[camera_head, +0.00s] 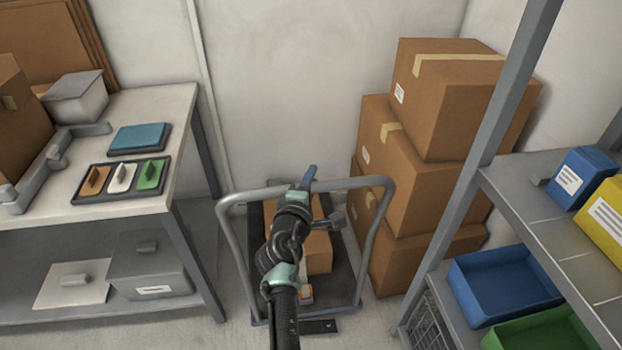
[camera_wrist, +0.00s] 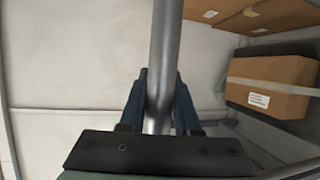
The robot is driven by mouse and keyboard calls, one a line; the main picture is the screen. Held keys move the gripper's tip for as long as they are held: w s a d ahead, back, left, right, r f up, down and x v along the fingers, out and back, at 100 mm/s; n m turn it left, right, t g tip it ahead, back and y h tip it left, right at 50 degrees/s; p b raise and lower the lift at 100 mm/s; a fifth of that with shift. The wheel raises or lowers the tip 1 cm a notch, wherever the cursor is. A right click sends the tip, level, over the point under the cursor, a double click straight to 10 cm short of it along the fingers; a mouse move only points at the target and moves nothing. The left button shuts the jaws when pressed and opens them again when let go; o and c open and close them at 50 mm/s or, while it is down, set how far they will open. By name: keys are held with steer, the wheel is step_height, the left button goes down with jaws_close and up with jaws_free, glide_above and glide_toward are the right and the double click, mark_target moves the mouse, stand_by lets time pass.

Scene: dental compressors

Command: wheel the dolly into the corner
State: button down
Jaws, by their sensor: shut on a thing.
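The dolly (camera_head: 229,239) is a flat cart with a dark deck and a grey tubular push handle. It stands on the floor between the white table and the stacked boxes, close to the back wall. A cardboard box (camera_head: 319,250) rides on its deck, partly hidden by my arm. My gripper (camera_head: 309,175) is shut on the dolly's handle bar, near the middle of its top. In the wrist view the bar (camera_wrist: 164,55) runs between the two dark fingers of my gripper (camera_wrist: 160,100). The dolly's wheels are hidden.
A stack of cardboard boxes (camera_head: 432,104) stands close on the dolly's right, by the back wall. A white table (camera_head: 150,190) stands on the left. A grey shelf unit (camera_head: 520,205) with blue and green bins is at the front right. A narrow floor strip shows left of the dolly.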

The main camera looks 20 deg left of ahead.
steer(key=shift+r, duration=0.25)
steer(key=shift+w+a, duration=0.1)
steer(key=c, duration=0.9)
jaws_free()
steer(key=shift+o, duration=1.4)
steer(key=shift+w+f, duration=0.15)
steer(key=shift+f, duration=0.05)
steer(key=p+v, duration=0.3)
steer(key=v, duration=1)
steer(key=shift+p, duration=0.3)
steer(key=shift+r, duration=0.15)
